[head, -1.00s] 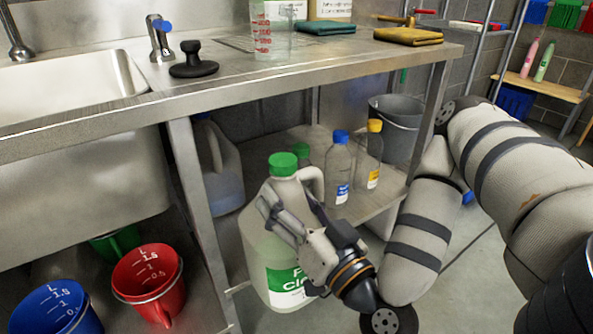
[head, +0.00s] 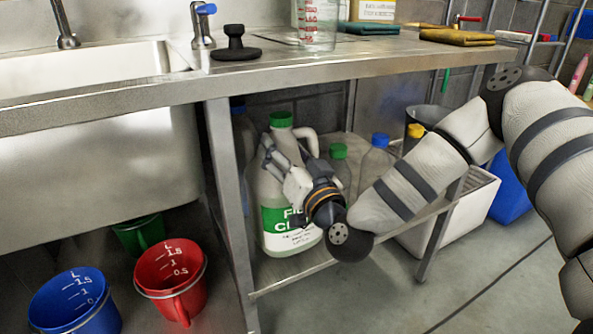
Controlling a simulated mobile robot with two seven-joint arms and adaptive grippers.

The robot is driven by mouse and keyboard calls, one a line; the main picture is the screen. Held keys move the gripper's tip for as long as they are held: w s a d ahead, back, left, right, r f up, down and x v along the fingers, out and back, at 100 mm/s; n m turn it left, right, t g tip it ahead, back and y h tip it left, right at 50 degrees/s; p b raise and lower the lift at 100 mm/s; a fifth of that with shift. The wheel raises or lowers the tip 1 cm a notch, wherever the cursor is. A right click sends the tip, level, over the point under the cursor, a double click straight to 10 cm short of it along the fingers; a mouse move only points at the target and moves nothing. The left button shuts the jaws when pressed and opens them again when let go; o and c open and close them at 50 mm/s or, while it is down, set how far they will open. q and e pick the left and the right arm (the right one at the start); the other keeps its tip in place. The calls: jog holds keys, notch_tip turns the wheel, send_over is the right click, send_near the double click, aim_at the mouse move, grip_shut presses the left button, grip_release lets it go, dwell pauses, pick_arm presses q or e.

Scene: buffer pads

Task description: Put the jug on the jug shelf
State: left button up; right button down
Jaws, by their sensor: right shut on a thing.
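The jug (head: 272,205) is large and translucent, with a green cap and a green and white label. It stands about upright under the steel counter, over the lower shelf (head: 275,274) near its front edge. Its base looks at or very close to the shelf surface; I cannot tell whether it touches. My right gripper (head: 286,166) is shut on the jug at its handle side, and hides part of the handle and body. My left gripper is not in view.
A blue-capped jug (head: 241,138) is partly hidden behind the table leg (head: 229,200). Green-capped (head: 339,168) and blue-capped (head: 378,158) bottles stand right of the held jug. Red (head: 170,275) and blue (head: 72,305) measuring buckets sit at lower left. The counter edge (head: 330,75) passes above.

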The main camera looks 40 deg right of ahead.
jog(key=shift+x, duration=1.1)
jog(key=shift+a+f+b, duration=0.1)
jog(key=shift+f+b, duration=1.1)
jog(key=shift+f, duration=0.55)
jog(key=c, duration=0.6)
grip_release()
jog(key=shift+s+f, duration=0.1)
jog(key=shift+s, duration=0.05)
jog(key=shift+o, duration=0.2)
jog(key=p+v, duration=0.2)
jog(key=v, duration=1)
